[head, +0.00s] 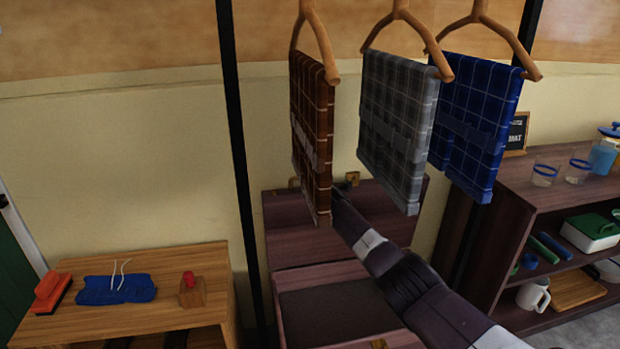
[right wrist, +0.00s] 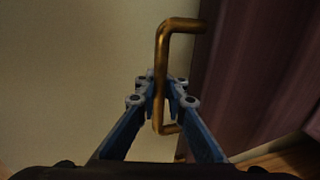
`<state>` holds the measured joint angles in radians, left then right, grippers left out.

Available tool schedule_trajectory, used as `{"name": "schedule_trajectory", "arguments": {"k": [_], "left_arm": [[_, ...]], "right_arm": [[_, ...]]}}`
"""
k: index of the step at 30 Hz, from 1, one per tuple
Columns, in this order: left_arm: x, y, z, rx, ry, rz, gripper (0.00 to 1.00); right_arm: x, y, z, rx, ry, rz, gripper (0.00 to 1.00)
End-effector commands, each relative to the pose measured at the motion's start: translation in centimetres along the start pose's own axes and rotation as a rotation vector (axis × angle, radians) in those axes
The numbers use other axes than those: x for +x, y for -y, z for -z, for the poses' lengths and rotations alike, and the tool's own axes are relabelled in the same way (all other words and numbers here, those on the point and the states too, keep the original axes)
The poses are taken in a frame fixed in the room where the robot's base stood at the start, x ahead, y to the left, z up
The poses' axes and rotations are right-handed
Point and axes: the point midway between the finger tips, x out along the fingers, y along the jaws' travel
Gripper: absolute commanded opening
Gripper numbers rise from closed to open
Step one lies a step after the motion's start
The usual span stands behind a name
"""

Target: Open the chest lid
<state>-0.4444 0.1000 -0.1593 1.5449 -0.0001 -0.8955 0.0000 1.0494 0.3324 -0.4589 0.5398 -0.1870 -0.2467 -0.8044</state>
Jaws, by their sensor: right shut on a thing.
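The dark purple-brown wooden chest (head: 292,287) stands below the hanging cloths, its box open and its dark inside showing. Its lid (head: 288,238) is raised and tilted up at the back, near the wall. My right arm reaches across the chest to the upper part of the lid; its gripper is mostly hidden behind the cloths in the head view. In the right wrist view my right gripper (right wrist: 162,92) is shut on a brass bar handle (right wrist: 161,55), beside the dark lid surface (right wrist: 255,75). My left gripper is not in view.
Brown (head: 312,130), grey (head: 395,125) and blue (head: 475,120) checked cloths hang on wooden hangers in front of the lid. A low wooden table (head: 150,322) with small items stands at left. A dark shelf (head: 560,192) with glasses, a mug and boxes stands at right.

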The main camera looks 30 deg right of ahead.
Motion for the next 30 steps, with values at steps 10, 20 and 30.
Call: {"name": "schedule_trajectory", "arguments": {"k": [10,20,30], "left_arm": [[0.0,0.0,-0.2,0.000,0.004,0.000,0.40],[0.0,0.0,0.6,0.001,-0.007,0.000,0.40],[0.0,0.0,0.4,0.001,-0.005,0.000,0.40]], "right_arm": [[0.0,-0.2,0.0,0.001,-0.001,-0.002,0.27],[-0.2,0.0,-0.1,0.001,0.001,-0.001,0.27],[-2.1,-0.1,-0.1,0.001,0.001,-0.004,0.27]]}}
